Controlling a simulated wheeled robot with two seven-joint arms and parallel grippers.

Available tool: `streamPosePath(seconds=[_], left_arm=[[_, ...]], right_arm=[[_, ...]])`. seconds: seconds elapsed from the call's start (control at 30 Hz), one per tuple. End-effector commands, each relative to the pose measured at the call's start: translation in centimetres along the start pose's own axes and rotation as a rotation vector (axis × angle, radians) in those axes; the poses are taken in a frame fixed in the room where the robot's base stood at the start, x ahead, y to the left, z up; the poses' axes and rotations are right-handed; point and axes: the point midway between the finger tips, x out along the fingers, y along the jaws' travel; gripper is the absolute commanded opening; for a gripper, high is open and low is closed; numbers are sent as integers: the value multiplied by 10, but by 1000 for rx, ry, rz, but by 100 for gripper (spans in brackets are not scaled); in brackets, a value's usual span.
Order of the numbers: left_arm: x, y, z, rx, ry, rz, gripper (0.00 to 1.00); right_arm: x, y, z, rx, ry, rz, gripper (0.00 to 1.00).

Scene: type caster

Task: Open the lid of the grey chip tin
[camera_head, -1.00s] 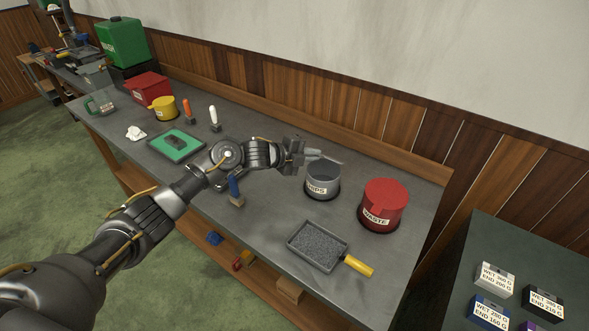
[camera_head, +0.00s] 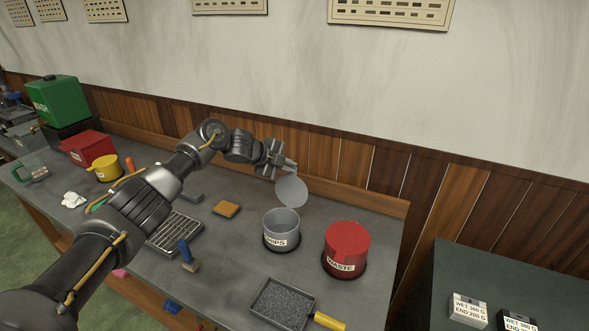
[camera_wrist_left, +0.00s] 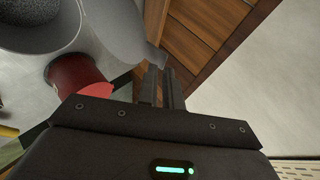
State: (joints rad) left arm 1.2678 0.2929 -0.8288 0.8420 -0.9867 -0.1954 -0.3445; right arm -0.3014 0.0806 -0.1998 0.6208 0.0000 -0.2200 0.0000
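The grey chip tin (camera_head: 282,232), labelled CHIPS, stands upright on the bench with its top uncovered. Its round grey lid (camera_head: 291,191) stands steeply raised at the tin's back edge. My left gripper (camera_head: 284,166) is at the upper edge of the lid, with its fingers nearly together on that edge. In the left wrist view the fingers (camera_wrist_left: 162,86) show a narrow gap and the lid (camera_wrist_left: 118,28) reaches up to them; the exact grip is partly hidden. The tin's dark inside (camera_wrist_left: 32,22) shows at the upper left there. My right gripper is not in view.
The red waste tin (camera_head: 346,250) stands just right of the chip tin. A tray of grey grains (camera_head: 282,303) with a yellow handle lies in front. A wooden back rail (camera_head: 345,195) runs close behind the lid. An orange-brown block (camera_head: 227,209) lies to the left.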

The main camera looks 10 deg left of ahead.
Motion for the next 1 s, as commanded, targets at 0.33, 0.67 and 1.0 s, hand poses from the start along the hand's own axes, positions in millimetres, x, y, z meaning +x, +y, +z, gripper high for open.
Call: streamPosePath(seconds=[0.33,0.67,1.0], left_arm=[[-1,7,6,-7,-6,3,25],[-27,8,5,-1,-5,0,25],[-92,8,5,-3,-6,-1,25]], right_arm=[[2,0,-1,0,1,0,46],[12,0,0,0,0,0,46],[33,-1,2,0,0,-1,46]])
